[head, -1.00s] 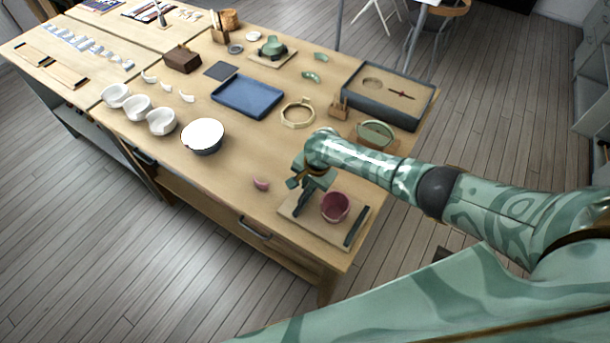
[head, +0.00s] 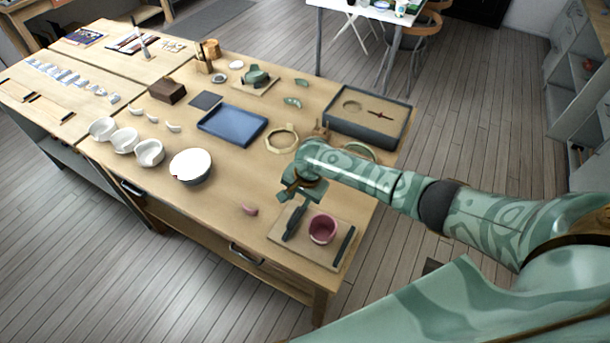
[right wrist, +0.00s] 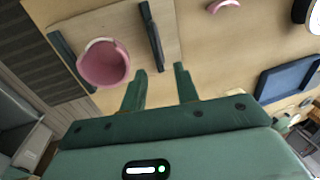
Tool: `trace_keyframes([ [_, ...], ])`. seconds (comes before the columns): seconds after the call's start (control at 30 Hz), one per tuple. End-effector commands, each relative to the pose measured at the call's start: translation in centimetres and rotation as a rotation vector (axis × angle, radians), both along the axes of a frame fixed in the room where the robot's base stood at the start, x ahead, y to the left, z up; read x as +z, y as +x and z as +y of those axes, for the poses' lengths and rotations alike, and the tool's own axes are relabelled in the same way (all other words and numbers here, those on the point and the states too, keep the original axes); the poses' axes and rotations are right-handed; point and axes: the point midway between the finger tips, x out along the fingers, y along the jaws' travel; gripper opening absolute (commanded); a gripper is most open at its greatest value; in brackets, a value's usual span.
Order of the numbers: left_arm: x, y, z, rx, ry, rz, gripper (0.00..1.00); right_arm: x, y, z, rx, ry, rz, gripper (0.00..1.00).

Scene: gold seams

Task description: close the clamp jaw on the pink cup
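The pink cup (head: 322,229) stands upright on a light wooden clamp board (head: 318,257) at the table's near right corner. A dark jaw bar (head: 294,224) stands to its left and another dark bar (head: 343,246) to its right. My left gripper is not in view.
A pink shard (head: 250,210) lies left of the board. A white-topped bowl (head: 190,165), a blue tray (head: 232,125), a wooden ring (head: 281,139) and a grey box (head: 370,112) stand farther back. The table's front edge is close to the board.

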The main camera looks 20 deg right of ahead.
Motion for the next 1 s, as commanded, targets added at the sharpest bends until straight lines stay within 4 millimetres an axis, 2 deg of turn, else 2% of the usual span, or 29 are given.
trace_keyframes([
  [0.03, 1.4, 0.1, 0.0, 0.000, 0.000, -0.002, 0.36, 2.1, -0.3, -0.2, 0.002, 0.000, -0.002, 0.31],
  [0.1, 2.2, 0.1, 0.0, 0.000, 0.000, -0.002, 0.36, 3.9, -0.5, -0.5, 0.001, 0.001, -0.003, 0.31],
  [0.33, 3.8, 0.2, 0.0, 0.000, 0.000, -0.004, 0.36, 8.0, -1.2, -1.0, 0.000, 0.000, -0.001, 0.31],
  [0.5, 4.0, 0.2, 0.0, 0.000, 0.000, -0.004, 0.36, 9.0, -1.4, -1.2, 0.000, -0.001, -0.001, 0.31],
  [0.83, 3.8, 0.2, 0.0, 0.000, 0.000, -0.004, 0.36, 9.0, -1.2, -1.2, -0.001, 0.000, -0.005, 0.31],
  [0.93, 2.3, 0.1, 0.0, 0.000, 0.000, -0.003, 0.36, 9.5, 0.8, -1.4, -0.003, -0.002, -0.049, 0.31],
  [1.0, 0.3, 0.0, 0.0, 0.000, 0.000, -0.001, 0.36, 10.2, 3.3, -1.9, 0.000, -0.016, -0.105, 0.31],
])
